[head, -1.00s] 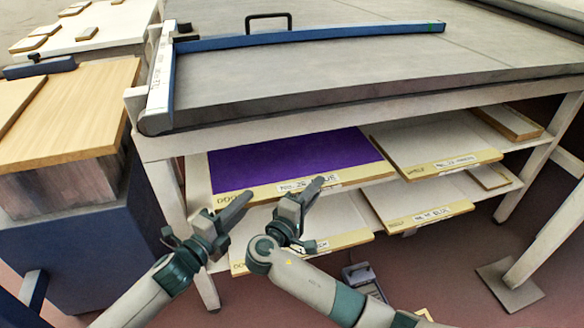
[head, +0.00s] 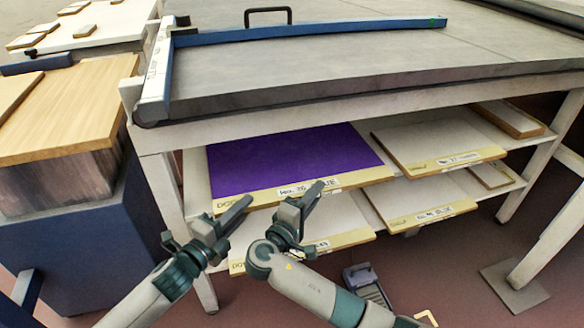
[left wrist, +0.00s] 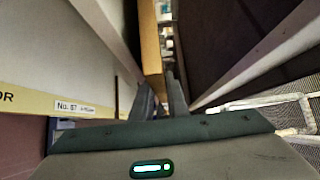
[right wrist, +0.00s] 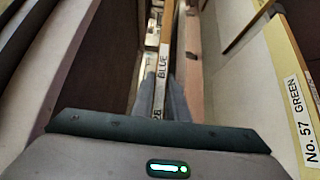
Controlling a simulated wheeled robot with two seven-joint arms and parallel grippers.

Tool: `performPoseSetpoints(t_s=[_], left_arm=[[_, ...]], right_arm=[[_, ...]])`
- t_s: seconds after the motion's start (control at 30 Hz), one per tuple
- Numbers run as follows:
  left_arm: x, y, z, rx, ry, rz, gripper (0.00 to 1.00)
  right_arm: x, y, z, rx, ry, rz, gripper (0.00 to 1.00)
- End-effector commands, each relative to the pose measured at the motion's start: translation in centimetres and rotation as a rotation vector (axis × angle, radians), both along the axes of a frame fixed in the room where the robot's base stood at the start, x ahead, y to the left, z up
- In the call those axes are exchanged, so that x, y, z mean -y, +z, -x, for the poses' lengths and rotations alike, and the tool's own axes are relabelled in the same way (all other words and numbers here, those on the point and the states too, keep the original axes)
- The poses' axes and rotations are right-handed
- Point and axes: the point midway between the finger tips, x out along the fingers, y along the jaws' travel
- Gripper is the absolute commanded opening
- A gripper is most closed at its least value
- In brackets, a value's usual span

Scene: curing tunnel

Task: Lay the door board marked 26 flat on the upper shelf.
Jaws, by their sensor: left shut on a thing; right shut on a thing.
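The board marked 26 (head: 290,158) is purple with a pale wooden front edge. Its label (head: 308,187) reads No. 26 BLUE, and "26 BLUE" also shows on the label in the right wrist view (right wrist: 162,72). It lies roughly level at the upper shelf's left side; I cannot tell whether it touches the shelf. Its back is hidden under the table top. My left gripper (head: 244,203) is shut on the left part of its front edge. My right gripper (head: 315,190) is shut on the same edge, near the label. The upper shelf is mostly hidden under the boards.
The board marked 57 GREEN (head: 435,145) is close on the right at the upper level. Lower boards (head: 340,215) (head: 415,200) sit beneath both. The table top (head: 330,70) overhangs, and a white leg (head: 165,195) stands left. A grey device (head: 362,278) is on the floor.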

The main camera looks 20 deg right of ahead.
Motion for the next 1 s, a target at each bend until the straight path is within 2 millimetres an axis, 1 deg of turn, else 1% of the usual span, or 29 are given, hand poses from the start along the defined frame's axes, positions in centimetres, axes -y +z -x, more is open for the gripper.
performPoseSetpoints(t_s=[0.03,0.43,0.47,0.5,0.53,0.87,1.0], left_arm=[[0.1,0.1,-0.1,0.008,-0.003,0.005,0.00],[0.1,-1.4,0.0,0.008,-0.003,0.005,0.00],[0.0,-1.4,0.0,0.005,-0.001,0.002,0.21],[0.0,-1.4,0.0,0.005,-0.001,0.002,0.31],[0.0,-1.4,0.0,0.005,-0.001,0.002,0.33],[-0.1,-1.6,0.1,0.001,0.000,0.001,0.33],[-0.6,-1.7,0.5,-0.001,0.000,-0.001,0.33]], right_arm=[[0.0,-0.3,0.0,0.003,-0.001,0.002,0.00],[0.0,-1.8,0.0,0.003,-0.001,0.002,0.00],[0.0,-1.7,0.0,0.000,-0.001,0.001,0.21],[0.0,-1.7,0.0,0.000,-0.001,0.001,0.31],[0.0,-1.7,0.0,0.000,-0.001,0.001,0.33],[0.0,-1.7,0.0,0.000,0.000,0.000,0.33],[0.0,-1.7,0.0,0.000,0.000,0.000,0.33]])
